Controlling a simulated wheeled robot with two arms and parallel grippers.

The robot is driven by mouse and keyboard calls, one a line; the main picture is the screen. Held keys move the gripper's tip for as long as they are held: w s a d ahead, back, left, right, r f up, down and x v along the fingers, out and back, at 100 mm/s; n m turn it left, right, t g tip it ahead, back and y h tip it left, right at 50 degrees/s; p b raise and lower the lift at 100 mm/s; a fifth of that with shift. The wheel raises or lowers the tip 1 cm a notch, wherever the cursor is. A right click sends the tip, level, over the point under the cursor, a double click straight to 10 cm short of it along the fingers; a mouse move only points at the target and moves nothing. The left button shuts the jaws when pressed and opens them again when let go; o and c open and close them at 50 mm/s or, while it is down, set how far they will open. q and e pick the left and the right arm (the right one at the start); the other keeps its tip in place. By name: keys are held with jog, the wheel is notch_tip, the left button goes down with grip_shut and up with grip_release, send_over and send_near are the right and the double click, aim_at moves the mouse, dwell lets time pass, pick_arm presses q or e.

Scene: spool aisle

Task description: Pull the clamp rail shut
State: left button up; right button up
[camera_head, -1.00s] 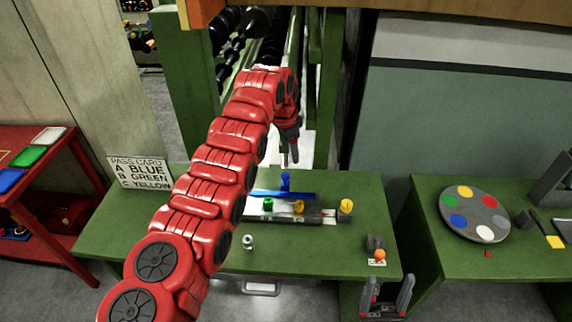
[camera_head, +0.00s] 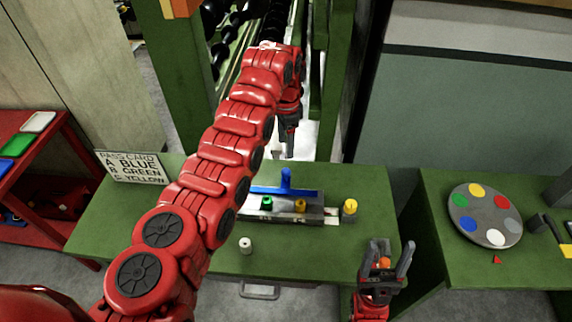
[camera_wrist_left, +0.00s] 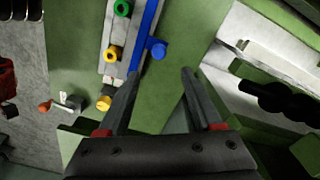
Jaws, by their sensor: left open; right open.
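The clamp rail appears to be the long blue bar (camera_head: 300,192) on the grey fixture (camera_head: 312,217) on the green bench. A blue knob (camera_head: 286,176) stands up from it. My left gripper (camera_head: 290,154) hangs beyond the fixture, behind the knob in the head view. In the left wrist view, the left gripper (camera_wrist_left: 160,76) is open and empty, with the blue knob (camera_wrist_left: 157,49) ahead of its fingertips, apart from them. The blue bar (camera_wrist_left: 148,22) runs beside the pegs there. My right gripper (camera_head: 390,252) is open and empty over the bench's front right.
A green peg (camera_head: 266,202) and an amber peg (camera_head: 300,205) sit in the fixture. A yellow knob (camera_head: 350,209) stands at its right, a pale peg (camera_head: 246,246) in front. An orange ball (camera_head: 384,263) shows between the right fingers. A sign (camera_head: 131,167) stands back left.

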aim_at(286, 170)
pick_arm(q)
notch_tip(286, 170, down, 9)
jog(key=shift+s+f+p, duration=0.1)
jog(key=shift+s+p, duration=0.05)
jog(key=shift+p, duration=1)
jog(key=shift+f, duration=0.85)
grip_shut()
